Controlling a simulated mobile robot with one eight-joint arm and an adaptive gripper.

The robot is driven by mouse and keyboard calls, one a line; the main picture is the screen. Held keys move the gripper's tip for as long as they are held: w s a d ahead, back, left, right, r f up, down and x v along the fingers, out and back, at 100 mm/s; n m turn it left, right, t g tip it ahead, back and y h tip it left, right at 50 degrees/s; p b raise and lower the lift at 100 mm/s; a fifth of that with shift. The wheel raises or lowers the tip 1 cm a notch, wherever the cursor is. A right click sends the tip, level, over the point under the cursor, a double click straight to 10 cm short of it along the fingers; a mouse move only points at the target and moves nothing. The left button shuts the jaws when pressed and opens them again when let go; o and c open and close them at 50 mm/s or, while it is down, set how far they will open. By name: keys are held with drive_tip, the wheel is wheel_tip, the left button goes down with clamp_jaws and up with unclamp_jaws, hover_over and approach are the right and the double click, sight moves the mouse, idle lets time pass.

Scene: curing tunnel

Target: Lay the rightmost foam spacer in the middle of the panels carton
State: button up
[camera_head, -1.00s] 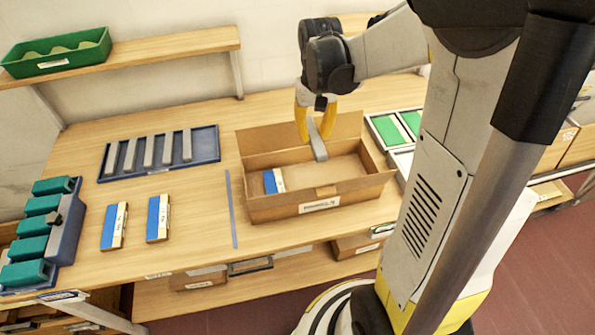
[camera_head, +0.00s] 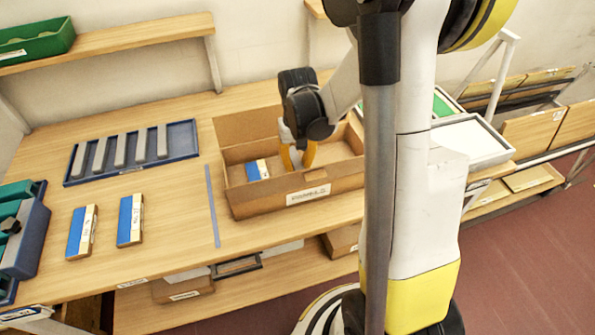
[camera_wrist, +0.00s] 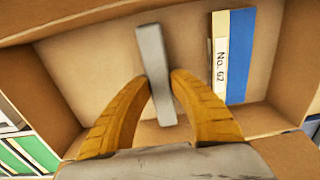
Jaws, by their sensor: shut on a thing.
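The panels carton (camera_head: 262,205) stands open on the bench, with a label on its front wall. My gripper (camera_head: 298,158) is down inside the carton, right of a blue and white panel box (camera_head: 258,169). In the wrist view my yellow fingers (camera_wrist: 160,95) are shut on a grey foam spacer (camera_wrist: 153,60). The spacer is over or on the carton floor near its middle; I cannot tell whether it touches. The panel box, marked No. 62 (camera_wrist: 233,55), lies beside it, apart. In the head view the spacer is hidden behind the gripper and carton wall.
A blue tray (camera_head: 128,173) with several grey spacers lies at the left. Two blue and white boxes (camera_head: 82,232) (camera_head: 130,219) lie in front of it. A blue strip (camera_head: 212,206) runs along the bench left of the carton. White trays (camera_head: 470,140) stand at the right.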

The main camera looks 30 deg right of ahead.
wheel_tip(320, 180, down, 2)
drive_tip(key=shift+w+f+b, duration=0.1)
drive_tip(key=shift+f+b, duration=0.05)
drive_tip(key=shift+b, duration=0.15)
drive_tip(key=o, duration=0.4)
drive_tip(key=shift+f, duration=0.1)
drive_tip(key=o, duration=0.4)
